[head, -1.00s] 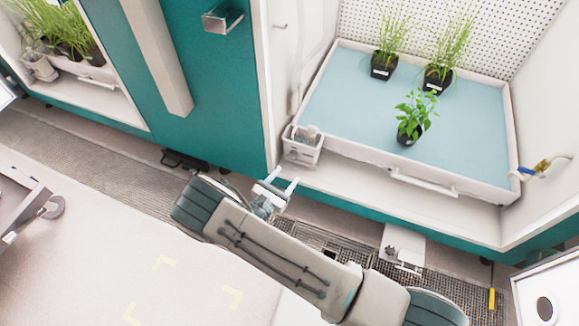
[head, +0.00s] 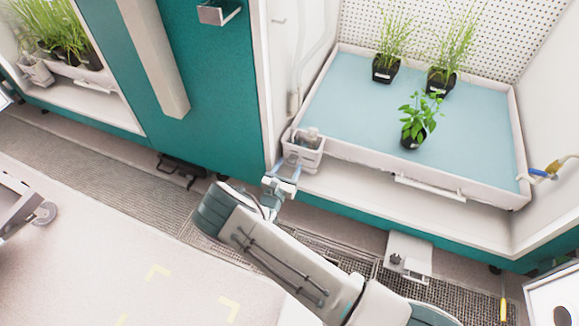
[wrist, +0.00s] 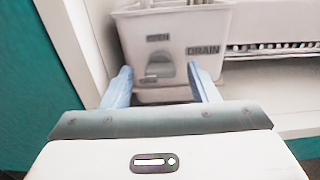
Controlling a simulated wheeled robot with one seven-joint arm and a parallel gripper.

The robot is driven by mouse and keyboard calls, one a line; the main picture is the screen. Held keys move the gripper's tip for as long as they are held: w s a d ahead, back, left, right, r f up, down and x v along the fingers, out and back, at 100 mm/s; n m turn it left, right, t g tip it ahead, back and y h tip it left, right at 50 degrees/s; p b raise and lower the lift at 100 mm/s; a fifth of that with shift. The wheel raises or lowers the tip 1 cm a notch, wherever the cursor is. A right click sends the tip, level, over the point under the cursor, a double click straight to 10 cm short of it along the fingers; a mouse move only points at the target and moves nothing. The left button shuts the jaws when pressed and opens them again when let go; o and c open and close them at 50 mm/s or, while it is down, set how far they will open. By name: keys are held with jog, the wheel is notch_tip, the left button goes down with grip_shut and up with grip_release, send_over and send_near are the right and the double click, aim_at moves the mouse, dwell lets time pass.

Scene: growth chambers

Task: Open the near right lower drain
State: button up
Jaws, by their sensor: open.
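The drain box (head: 303,150) is a small white box at the front left corner of the blue-floored tray (head: 345,110) inside the right chamber. In the wrist view its front face (wrist: 205,35) carries the word DRAIN, a small label at upper left that is hard to read, and a grey rounded lever or knob (wrist: 167,70) below. My gripper (head: 288,164) is open, its two pale blue fingers pointing at the box front. In the wrist view the gripper (wrist: 160,76) has a finger on either side of the grey knob. I cannot tell whether they touch the box.
The chamber's white sill (head: 400,205) runs in front of the tray. Several potted plants stand in the tray, one leafy plant (head: 413,130) nearest. A tray handle (head: 430,187) sticks out in front. A yellow-blue valve (head: 548,170) is on the right wall. Floor grating lies below.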

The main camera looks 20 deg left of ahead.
jog(key=shift+w, duration=0.85)
jog(key=c, duration=1)
jog(key=shift+d, duration=0.1)
